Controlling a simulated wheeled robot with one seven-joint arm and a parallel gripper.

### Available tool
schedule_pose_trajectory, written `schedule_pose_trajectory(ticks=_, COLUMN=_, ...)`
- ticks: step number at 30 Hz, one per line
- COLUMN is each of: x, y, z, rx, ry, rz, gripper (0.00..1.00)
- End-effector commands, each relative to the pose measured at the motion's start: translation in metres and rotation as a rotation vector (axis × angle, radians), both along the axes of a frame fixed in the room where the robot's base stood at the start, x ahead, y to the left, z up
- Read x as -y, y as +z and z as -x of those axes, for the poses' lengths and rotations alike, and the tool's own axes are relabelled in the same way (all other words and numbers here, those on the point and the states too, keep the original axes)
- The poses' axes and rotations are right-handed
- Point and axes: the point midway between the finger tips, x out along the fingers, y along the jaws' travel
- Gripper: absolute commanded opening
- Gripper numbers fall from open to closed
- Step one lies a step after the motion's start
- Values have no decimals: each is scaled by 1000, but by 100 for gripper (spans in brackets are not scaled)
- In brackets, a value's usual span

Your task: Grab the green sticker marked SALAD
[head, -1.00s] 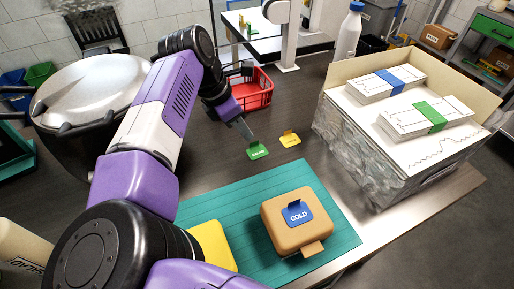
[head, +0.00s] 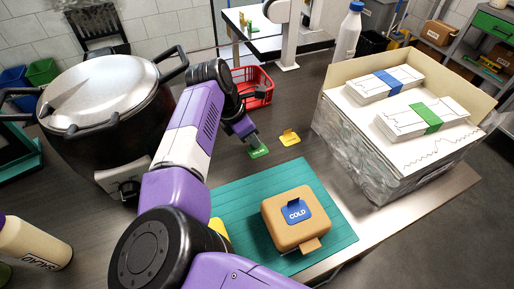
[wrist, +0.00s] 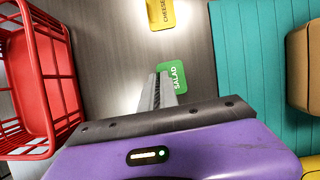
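The green sticker marked SALAD (head: 260,152) lies on the dark counter, left of the yellow sticker. It also shows in the wrist view (wrist: 174,77), with its lettering readable. My gripper (head: 253,142) reaches down to it from behind and left. In the wrist view the fingertips (wrist: 158,80) are at the sticker's left edge and overlap it. The two fingers look close together, with a narrow dark strip between them. Whether they are closed on the sticker's raised tab is hidden.
A yellow CHEESE sticker (head: 290,138) lies close by on the right. A red basket (head: 259,85) stands behind my gripper. A teal mat (head: 235,200) holds a tan box (head: 285,235) with a blue COLD sticker. A large pot (head: 110,140) stands left, a carton (head: 350,150) right.

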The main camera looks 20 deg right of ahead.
Motion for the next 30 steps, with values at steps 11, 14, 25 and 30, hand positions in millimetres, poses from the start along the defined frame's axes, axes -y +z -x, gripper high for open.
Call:
schedule_pose_trajectory(ticks=11, x=0, y=1, z=0, rx=0, ry=0, rz=0, gripper=0)
schedule_pose_trajectory(ticks=14, x=0, y=3, z=0, rx=1, ry=0, rz=0, gripper=0)
schedule_pose_trajectory(ticks=25, x=-1, y=54, z=-1, rx=5, ry=-2, rz=-2, gripper=0)
schedule_pose_trajectory(ticks=30, x=-1, y=102, z=-1, rx=6, ry=-1, rz=-3, gripper=0)
